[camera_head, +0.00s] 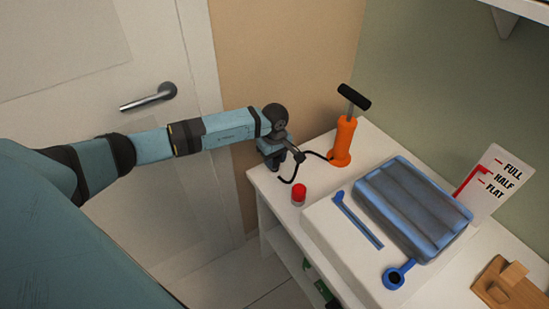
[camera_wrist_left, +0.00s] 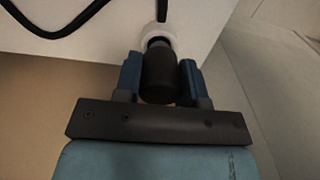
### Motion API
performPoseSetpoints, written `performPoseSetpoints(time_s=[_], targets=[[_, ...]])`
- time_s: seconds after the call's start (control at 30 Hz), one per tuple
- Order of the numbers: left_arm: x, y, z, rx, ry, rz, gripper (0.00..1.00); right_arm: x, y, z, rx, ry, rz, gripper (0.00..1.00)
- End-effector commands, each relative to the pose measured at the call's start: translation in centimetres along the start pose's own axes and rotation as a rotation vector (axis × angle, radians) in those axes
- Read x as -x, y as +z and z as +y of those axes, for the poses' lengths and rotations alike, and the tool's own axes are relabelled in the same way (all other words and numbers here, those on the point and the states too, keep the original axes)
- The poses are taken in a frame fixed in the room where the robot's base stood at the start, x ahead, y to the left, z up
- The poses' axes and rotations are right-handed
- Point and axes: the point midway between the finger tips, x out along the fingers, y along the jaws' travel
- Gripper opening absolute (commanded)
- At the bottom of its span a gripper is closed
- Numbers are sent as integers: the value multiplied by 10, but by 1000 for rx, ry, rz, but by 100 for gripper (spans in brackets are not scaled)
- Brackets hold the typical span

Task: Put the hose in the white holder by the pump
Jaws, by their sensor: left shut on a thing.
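The orange pump (camera_head: 343,142) with a black T-handle stands upright at the back left of the white table. The black hose (camera_head: 316,154) runs from its foot toward my left gripper (camera_head: 277,160), at the table's left corner. In the left wrist view, the fingers of my left gripper (camera_wrist_left: 159,82) are shut on the hose's thick black end (camera_wrist_left: 159,76). The white ring-shaped holder (camera_wrist_left: 157,31) shows directly beyond that end, with thin black hose past it. I cannot tell whether the end sits inside the ring. My right gripper is not in view.
A red-topped small cylinder (camera_head: 299,194) stands near the table's front edge. A blue ribbed pad (camera_head: 412,208), a blue strip (camera_head: 358,219) and a blue ring-ended piece (camera_head: 396,277) lie to the right. A FULL/HALF/FLAT sign (camera_head: 490,181) stands behind. A door (camera_head: 110,60) is left.

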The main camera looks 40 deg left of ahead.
Motion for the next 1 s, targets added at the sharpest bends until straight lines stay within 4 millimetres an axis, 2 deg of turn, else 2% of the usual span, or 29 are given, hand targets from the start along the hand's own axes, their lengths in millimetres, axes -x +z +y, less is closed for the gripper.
performPoseSetpoints(time_s=[0.7, 1.0], targets=[[-20, 0, 0, 0, 0, 0, 9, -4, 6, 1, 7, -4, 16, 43], [-21, 0, 0, 0, 0, 0, 9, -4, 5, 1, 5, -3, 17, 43]])
